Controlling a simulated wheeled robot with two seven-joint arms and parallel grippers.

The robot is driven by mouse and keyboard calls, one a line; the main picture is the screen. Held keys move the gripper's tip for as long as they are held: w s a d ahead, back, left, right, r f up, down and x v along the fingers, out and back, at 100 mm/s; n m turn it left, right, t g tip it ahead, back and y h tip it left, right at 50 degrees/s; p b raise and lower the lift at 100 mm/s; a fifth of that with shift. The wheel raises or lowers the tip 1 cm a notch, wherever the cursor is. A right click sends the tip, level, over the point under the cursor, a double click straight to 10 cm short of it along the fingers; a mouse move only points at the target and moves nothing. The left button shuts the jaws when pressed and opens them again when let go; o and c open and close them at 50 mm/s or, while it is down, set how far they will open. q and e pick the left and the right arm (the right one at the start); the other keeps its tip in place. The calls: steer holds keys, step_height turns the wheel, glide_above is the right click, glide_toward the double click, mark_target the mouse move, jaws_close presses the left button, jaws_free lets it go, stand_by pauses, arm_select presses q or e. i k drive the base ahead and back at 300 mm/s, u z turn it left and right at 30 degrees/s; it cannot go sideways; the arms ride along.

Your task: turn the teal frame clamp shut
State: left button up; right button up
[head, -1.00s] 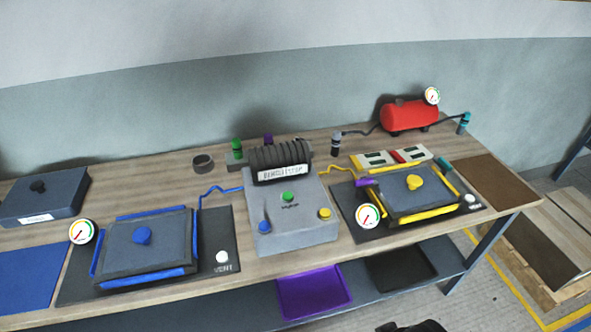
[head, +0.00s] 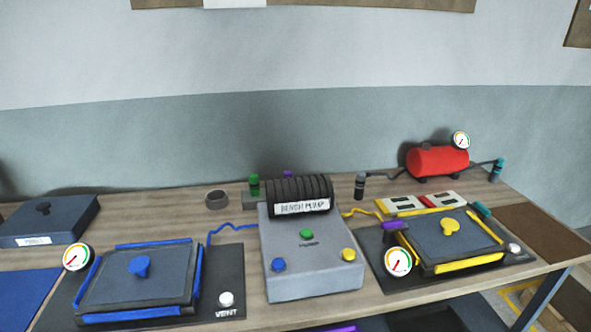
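A small teal bar, which looks like the teal frame clamp (head: 482,209), sits at the far right corner of the yellow-edged mould (head: 452,243) on the right of the bench. It is too small to tell whether it is turned open or shut. A purple bar of similar kind (head: 393,225) lies at the mould's left side, above a gauge (head: 398,262). Neither of my grippers is in view.
A grey pump box (head: 311,265) stands mid-bench, with a blue-edged mould (head: 140,276) to its left. Behind the yellow mould are a red tank (head: 437,161), a teal-capped fitting (head: 496,171) and light panels (head: 401,205). A brown mat (head: 540,232) lies right.

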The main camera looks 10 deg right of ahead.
mark_target(482, 212)
steer(key=k, duration=0.45)
steer(key=z, duration=0.4)
steer(key=i, duration=0.4)
steer(key=z, duration=1)
steer(key=k, duration=0.2)
steer(key=z, duration=0.1)
